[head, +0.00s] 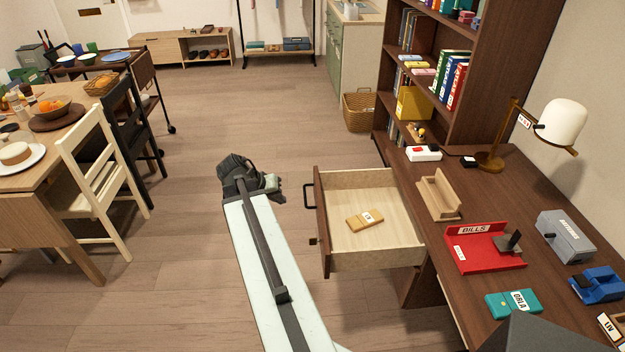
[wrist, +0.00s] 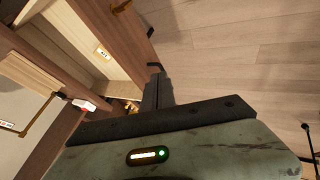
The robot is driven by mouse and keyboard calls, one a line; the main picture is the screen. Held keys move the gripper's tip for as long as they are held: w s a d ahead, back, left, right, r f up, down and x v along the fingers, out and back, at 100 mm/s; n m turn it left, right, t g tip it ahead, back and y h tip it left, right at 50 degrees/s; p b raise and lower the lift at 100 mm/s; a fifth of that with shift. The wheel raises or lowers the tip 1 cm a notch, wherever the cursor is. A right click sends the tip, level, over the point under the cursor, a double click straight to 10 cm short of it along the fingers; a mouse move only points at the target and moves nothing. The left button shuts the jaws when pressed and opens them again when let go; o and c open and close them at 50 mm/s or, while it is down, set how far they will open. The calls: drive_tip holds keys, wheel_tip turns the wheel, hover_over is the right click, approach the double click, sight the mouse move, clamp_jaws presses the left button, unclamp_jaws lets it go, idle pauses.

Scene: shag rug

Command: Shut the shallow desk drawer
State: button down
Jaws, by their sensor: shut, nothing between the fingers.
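The shallow desk drawer (head: 348,180) stands pulled out to the left from the dark wooden desk (head: 485,225). Its dark front panel (head: 322,225) faces my arm and carries a black handle (head: 308,196). A small tan labelled box (head: 364,220) lies inside the drawer. My gripper (head: 281,190) is shut and empty, just left of the drawer front near the handle, with a small gap showing. In the wrist view my gripper (wrist: 158,90) points toward the drawer front, and the open drawer (wrist: 85,35) shows at upper left. Whether the fingertips touch the handle is hidden there.
On the desk stand a red tray (head: 490,258), a wooden holder (head: 437,195), a teal box (head: 513,303) and a lamp (head: 560,123). A wicker basket (head: 358,110) sits behind. Chairs and a table (head: 35,200) are at left. The floor between is clear.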

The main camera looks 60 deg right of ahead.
drive_tip(key=s+d+f+b, duration=0.6)
drive_tip(key=d+f+b, duration=0.1)
drive_tip(key=d+b, duration=0.1)
drive_tip(key=shift+d, duration=0.8)
